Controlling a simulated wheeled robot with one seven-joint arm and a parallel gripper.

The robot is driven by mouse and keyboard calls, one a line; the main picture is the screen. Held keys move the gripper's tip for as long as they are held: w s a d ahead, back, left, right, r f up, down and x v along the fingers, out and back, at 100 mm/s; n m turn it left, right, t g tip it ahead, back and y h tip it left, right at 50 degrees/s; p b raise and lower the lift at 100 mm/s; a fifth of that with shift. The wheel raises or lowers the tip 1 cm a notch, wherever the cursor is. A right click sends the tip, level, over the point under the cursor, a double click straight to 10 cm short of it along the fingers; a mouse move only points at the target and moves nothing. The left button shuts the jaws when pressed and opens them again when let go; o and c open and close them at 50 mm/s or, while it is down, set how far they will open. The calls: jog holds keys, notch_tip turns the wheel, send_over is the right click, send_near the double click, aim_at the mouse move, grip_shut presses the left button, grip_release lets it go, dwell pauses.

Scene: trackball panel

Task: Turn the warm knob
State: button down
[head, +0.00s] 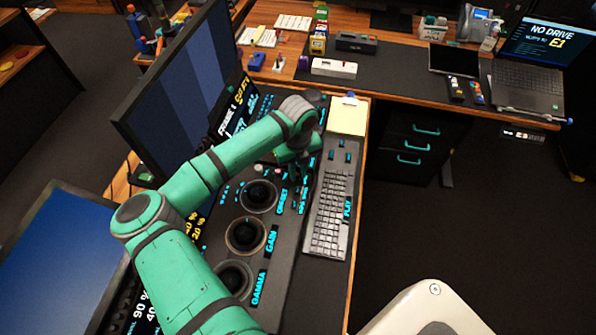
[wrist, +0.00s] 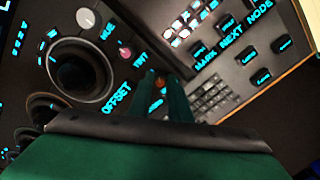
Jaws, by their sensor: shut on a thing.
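A small orange-brown knob, which I take to be the warm knob (wrist: 160,80), shows between the tips of my gripper (wrist: 168,92) in the wrist view. My gripper's fingers are shut on it, and they cover most of it. Its own label cannot be read. It lies in line with a white knob (wrist: 86,17) marked HUE and a pinkish knob (wrist: 124,51) beside a partly readable label. In the head view my gripper (head: 299,172) points down at the panel (head: 284,235), and my arm hides the knob there.
Large trackballs sit left of the knobs; one trackball (wrist: 80,72) is close to my gripper in the wrist view. A keyboard (head: 332,212) lies to the right. Monitors (head: 180,85) stand left behind my arm. A yellow note pad (head: 348,117) lies beyond the keyboard.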

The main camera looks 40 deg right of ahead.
aim_at(298, 175)
jog(key=c, duration=1.6)
grip_release()
jog(key=shift+c, duration=0.2)
jog(key=shift+r, duration=0.1)
notch_tip(298, 175, up, 11)
